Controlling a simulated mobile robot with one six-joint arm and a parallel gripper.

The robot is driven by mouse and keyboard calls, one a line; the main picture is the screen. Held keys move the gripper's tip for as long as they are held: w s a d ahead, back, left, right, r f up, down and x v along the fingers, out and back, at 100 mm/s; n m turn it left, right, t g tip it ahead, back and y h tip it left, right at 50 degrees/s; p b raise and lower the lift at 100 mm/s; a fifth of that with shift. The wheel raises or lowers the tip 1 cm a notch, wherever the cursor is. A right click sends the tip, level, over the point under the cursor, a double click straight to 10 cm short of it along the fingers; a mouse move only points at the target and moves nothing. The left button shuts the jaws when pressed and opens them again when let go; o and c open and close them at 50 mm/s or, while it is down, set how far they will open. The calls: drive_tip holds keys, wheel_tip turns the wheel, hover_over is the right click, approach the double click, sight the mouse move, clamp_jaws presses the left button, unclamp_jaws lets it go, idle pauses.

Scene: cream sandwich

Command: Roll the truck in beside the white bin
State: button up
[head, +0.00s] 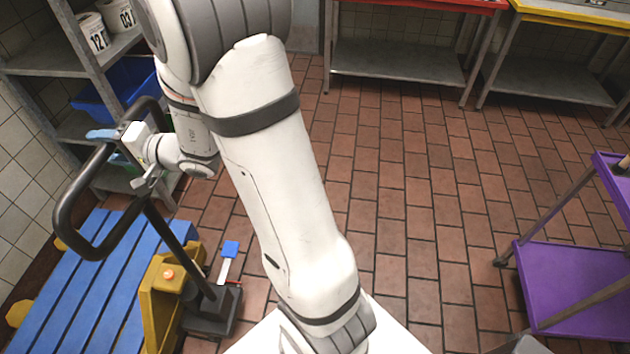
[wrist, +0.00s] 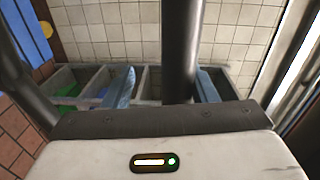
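The truck is a yellow pallet truck (head: 160,299) at the lower left of the head view, with a tall black loop handle (head: 75,203). It stands at the near end of a blue slatted pallet (head: 100,262). My gripper (head: 108,147) is at the upper right part of the loop. In the wrist view its two light blue fingers (wrist: 165,86) stand apart, with a black handle bar (wrist: 182,45) between them. The bar is close to the right finger, and a gap shows beside the left one. I cannot make out a white bin in either view.
A grey shelf (head: 50,58) at the upper left holds white numbered buckets (head: 93,32) and a blue crate (head: 122,90). Worktables (head: 395,62) line the back. A purple cart (head: 575,285) stands at the right. The tiled floor (head: 430,200) between is clear.

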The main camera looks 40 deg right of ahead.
drive_tip(key=shift+w+d+r, duration=0.1)
drive_tip(key=shift+w+d, duration=0.05)
drive_tip(key=shift+d, duration=0.05)
drive_tip(key=shift+r, duration=0.1)
drive_tip(key=b+v, duration=0.7)
drive_tip(key=v, duration=0.5)
drive_tip(key=shift+f+b, duration=0.3)
drive_tip(key=shift+f, duration=0.05)
